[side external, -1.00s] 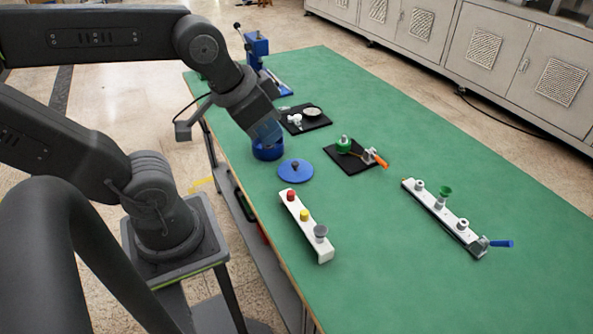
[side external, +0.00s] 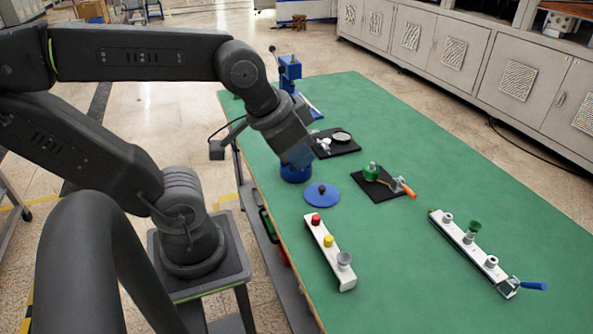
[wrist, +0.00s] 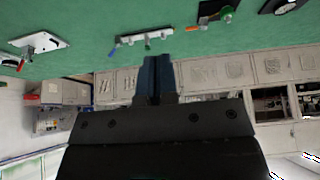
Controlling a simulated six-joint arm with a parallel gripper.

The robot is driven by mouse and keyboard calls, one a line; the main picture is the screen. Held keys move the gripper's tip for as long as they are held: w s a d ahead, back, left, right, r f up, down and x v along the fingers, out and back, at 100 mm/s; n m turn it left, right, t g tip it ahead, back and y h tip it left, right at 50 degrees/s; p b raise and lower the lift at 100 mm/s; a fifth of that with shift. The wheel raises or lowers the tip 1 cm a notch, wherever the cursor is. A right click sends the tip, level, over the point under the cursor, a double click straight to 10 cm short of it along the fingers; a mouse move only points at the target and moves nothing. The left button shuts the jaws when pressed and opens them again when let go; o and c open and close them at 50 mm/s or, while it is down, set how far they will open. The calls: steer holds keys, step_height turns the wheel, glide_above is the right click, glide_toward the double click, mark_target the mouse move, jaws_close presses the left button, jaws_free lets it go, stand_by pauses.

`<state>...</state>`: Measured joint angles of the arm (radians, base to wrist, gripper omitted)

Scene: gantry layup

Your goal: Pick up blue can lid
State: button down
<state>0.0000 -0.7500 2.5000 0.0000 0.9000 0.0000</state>
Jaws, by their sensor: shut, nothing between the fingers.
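The blue can lid (side external: 322,195) is a flat round disc with a small dark knob in its middle. It lies on the green table near its left edge, in the side external view. The blue can (side external: 296,174) stands just behind it. My gripper (side external: 301,157) appears in front of or above the can's top and partly hides it; I cannot tell if they touch. It is apart from the lid. In the wrist view my gripper (wrist: 158,64) has its blue-grey fingers together and holds nothing. The lid is not visible there.
A white rail with red, yellow and grey knobs (side external: 330,252) lies in front of the lid. Black plates with a green part (side external: 372,171) and a round pale part (side external: 341,136) lie behind. Another rail (side external: 470,240) is at right. The table between the rails is clear.

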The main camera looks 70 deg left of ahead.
steer(key=c, duration=1.8)
jaws_free()
steer(key=o, duration=1)
steer(key=shift+c, duration=0.2)
steer(key=n+g+y, duration=0.3)
steer(key=n+g, duration=0.1)
steer(key=n, duration=1)
glide_above(322, 187)
steer(key=f, duration=1.5)
steer(key=d+f, duration=0.1)
steer(key=f, duration=0.6)
steer(key=shift+s+f, duration=0.2)
steer(key=shift+f, duration=0.2)
steer(key=shift+m, duration=0.3)
steer(key=shift+d+x, duration=0.1)
steer(key=shift+x, duration=1.25)
steer(key=shift+d+x, duration=0.15)
steer(key=shift+x, duration=1.2)
